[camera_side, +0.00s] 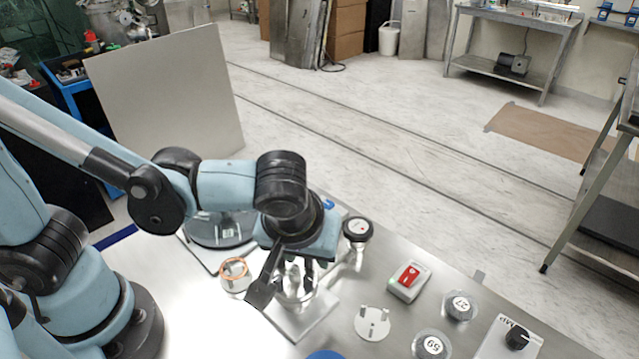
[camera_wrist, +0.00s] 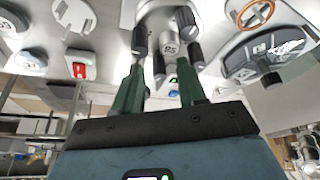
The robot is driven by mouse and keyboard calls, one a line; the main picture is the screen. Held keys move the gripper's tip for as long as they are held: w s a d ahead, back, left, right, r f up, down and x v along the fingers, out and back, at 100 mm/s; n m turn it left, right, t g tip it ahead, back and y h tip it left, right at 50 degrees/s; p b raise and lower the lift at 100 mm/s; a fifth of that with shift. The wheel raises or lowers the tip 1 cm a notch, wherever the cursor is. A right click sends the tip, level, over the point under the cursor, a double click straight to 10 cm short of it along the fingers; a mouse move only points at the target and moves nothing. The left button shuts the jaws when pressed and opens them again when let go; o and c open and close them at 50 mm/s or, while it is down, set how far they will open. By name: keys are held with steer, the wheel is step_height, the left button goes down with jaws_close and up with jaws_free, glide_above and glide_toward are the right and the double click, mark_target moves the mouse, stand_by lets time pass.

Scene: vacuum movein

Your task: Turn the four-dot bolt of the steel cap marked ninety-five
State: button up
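The steel cap marked 95 (camera_wrist: 170,48) stands in the wrist view with several dark-headed bolts around it. One bolt (camera_wrist: 158,67) lies between the green fingers; others stand left (camera_wrist: 139,40) and right (camera_wrist: 193,52) of the cap. Dot marks on the bolts are too small to tell. My gripper (camera_wrist: 160,78) points at the cap with its fingers apart; whether they touch the bolt I cannot tell. In the side view my gripper (camera_side: 290,283) is low over the cap's pale base plate (camera_side: 305,325) and hides most of the cap and bolts.
A red switch (camera_side: 408,281), a round cap marked 27 (camera_side: 460,305), a cap marked 59 (camera_side: 432,347), a pronged white disc (camera_side: 372,323) and a black knob (camera_side: 517,337) stand to the right. A copper-ringed part (camera_side: 234,270) and a windowed dome (camera_wrist: 275,48) stand close by.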

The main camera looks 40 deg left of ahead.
steer(key=v, duration=1.2)
stand_by(0.5)
steer(key=a+m+h, duration=0.4)
steer(key=a+m, duration=0.1)
steer(key=m, duration=0.7)
steer(key=shift+x, duration=6)
steer(key=shift+d, duration=0.15)
steer(key=shift+c, duration=0.5)
jaws_close()
